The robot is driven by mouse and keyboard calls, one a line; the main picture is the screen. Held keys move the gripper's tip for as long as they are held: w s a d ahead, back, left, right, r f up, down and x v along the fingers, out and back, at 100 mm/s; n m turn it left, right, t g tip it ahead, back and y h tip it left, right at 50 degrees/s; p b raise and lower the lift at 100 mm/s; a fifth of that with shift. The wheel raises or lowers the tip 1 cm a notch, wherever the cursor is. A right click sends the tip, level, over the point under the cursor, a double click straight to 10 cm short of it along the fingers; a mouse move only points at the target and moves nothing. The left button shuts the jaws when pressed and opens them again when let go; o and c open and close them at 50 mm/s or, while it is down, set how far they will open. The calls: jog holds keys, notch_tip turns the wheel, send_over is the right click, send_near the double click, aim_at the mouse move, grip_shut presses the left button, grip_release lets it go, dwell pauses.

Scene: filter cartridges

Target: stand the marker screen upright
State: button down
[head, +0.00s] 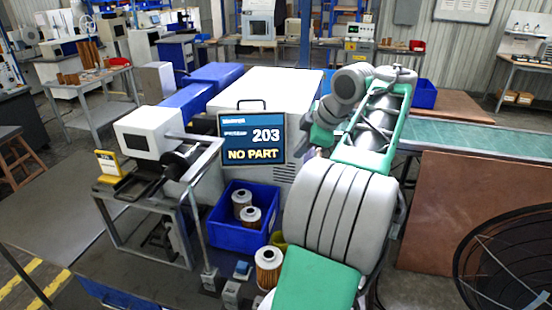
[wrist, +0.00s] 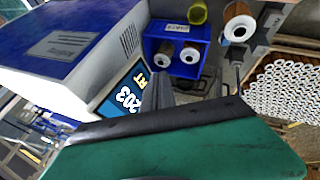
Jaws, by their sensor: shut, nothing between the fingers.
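A blue bin (head: 232,234) with filter cartridges (head: 250,216) stands below the screen. Another cartridge (head: 268,266) stands in front of it. A white machine (head: 148,132) on a metal stand is to the left. The white cabinet (head: 276,85) is close behind the screen.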

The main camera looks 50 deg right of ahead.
aim_at(283, 164)
jog(key=x, duration=0.4)
jog(key=w+d+x, duration=0.1)
jog(key=x, duration=0.3)
jog(key=d+r+x, duration=0.1)
jog(key=x, duration=0.3)
jog(key=shift+w+d+f+b, duration=0.15)
jog(key=shift+w+d+b, duration=0.15)
jog(key=shift+b, duration=0.1)
jog(key=shift+a, duration=0.1)
jog(key=shift+f+b, duration=0.5)
jog(key=shift+b, duration=0.65)
jog(key=w+d+f+t+h+b, duration=0.1)
jog(key=t+h+b, duration=0.1)
jog(key=b, duration=0.8)
jog(key=shift+w+d+f+n, duration=0.1)
jog(key=shift+d+n, duration=0.05)
jog(key=shift+n, duration=0.15)
jog(key=shift+r+t, duration=0.35)
jog(key=shift+t, duration=0.05)
